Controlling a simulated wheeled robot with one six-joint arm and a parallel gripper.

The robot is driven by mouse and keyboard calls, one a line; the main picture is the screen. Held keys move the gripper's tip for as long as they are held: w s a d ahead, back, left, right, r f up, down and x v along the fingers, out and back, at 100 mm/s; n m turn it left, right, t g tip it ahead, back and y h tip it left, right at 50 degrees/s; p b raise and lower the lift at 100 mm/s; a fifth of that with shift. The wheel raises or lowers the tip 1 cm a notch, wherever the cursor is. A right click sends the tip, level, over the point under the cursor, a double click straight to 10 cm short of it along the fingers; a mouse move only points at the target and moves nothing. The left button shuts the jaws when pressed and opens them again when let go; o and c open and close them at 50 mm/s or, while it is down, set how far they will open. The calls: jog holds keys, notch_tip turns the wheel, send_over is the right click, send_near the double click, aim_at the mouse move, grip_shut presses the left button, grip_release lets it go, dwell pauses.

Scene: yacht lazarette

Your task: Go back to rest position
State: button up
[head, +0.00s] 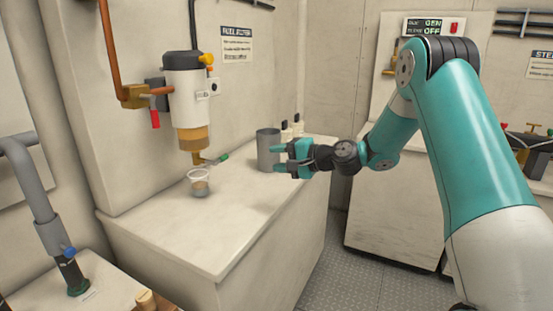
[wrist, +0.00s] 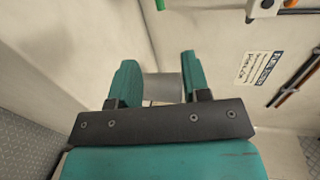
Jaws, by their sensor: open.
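My gripper (head: 281,162) reaches in from the right, above the counter, beside a grey metal cup. In the wrist view its two teal fingers (wrist: 156,84) stand apart with a gap between them. The grey cup (head: 267,150) stands upright at the back of the counter, just beyond the fingertips. In the wrist view part of the cup (wrist: 163,88) shows in the gap between the fingers. I cannot tell whether the fingers touch it. My teal and white arm is stretched out to the left.
A fuel filter (head: 187,95) hangs on the wall, with a green-handled drain valve (head: 217,160) below. A clear cup (head: 199,183) with brownish contents stands under it on the white counter (head: 215,235). Small bottles (head: 298,124) stand behind the grey cup. Floor shows between the counter and right-hand cabinet (head: 392,225).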

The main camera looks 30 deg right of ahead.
jog(key=s+a+r+n+g+p, duration=0.2)
jog(key=s+a+r+n+g, duration=0.3)
jog(key=s+a, duration=0.4)
jog(key=s+a+r+n+g+p, duration=0.2)
jog(key=s+a+r+n+g, duration=0.15)
jog(key=s+a+n, duration=0.4)
jog(key=s+a+n+g+h+p, duration=0.1)
jog(key=s+n+g+h, duration=0.3)
jog(key=s, duration=1.7)
jog(key=shift+s+n+h+p, duration=0.3)
jog(key=shift+n+h, duration=0.2)
jog(key=shift+n, duration=0.35)
jog(key=shift+w, duration=0.1)
